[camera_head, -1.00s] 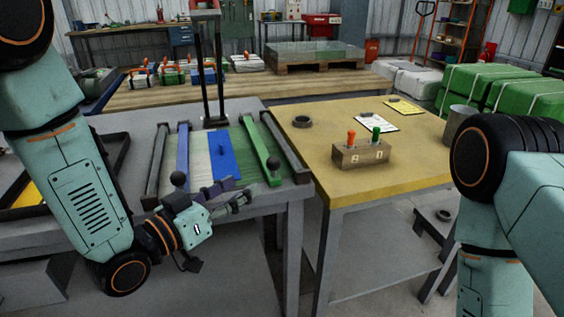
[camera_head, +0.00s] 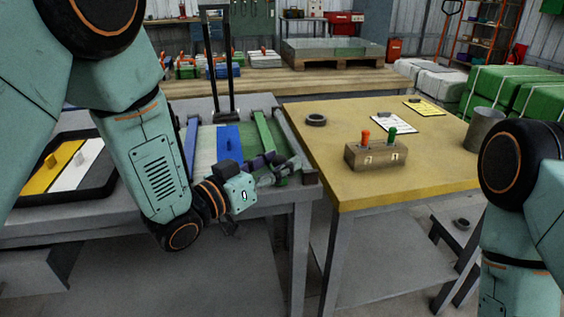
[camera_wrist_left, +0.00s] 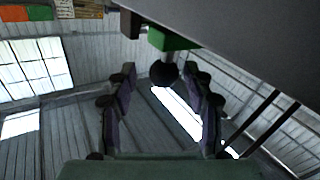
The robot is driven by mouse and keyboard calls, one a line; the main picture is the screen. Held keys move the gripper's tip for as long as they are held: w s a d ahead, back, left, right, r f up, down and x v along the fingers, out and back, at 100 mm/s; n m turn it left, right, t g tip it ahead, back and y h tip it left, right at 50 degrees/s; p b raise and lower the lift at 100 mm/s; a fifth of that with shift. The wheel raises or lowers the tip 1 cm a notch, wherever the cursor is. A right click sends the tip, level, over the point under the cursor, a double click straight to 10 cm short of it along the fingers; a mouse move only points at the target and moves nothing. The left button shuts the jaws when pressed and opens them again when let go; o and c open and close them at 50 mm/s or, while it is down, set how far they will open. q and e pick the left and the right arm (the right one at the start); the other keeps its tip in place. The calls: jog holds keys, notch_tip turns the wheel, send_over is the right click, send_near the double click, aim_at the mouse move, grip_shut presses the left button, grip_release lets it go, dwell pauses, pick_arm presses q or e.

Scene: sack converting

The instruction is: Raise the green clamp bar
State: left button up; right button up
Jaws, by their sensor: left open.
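The green clamp bar (camera_head: 264,134) lies low along the slatted press bed on the grey table, beside the blue plate. Its near end is partly hidden by my left gripper (camera_head: 278,170), which is at the table's front edge. In the left wrist view, the bar's green end (camera_wrist_left: 172,41) carries a dark round knob (camera_wrist_left: 163,73). The knob shows between the two spread fingertips of my left gripper (camera_wrist_left: 165,84), with gaps on both sides. My left gripper is open and holds nothing. My right arm shows at the right edge, but its gripper is out of view.
A blue plate (camera_head: 229,141) and a blue bar (camera_head: 192,140) lie left of the green bar. A tall dark frame (camera_head: 232,75) stands behind. A yellow-topped table (camera_head: 350,185) at right holds a lever block (camera_head: 376,156). A black tray (camera_head: 103,187) lies at left.

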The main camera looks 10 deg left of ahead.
pick_arm(q)
jog(key=shift+w+d+f, duration=0.1)
jog(key=shift+w+f, duration=0.15)
jog(key=shift+w, duration=0.45)
jog(key=shift+s+d+r, duration=0.15)
jog(key=shift+d, duration=0.1)
jog(key=shift+a, duration=0.2)
jog(key=c, duration=0.4)
jog(key=shift+d, duration=0.1)
grip_shut()
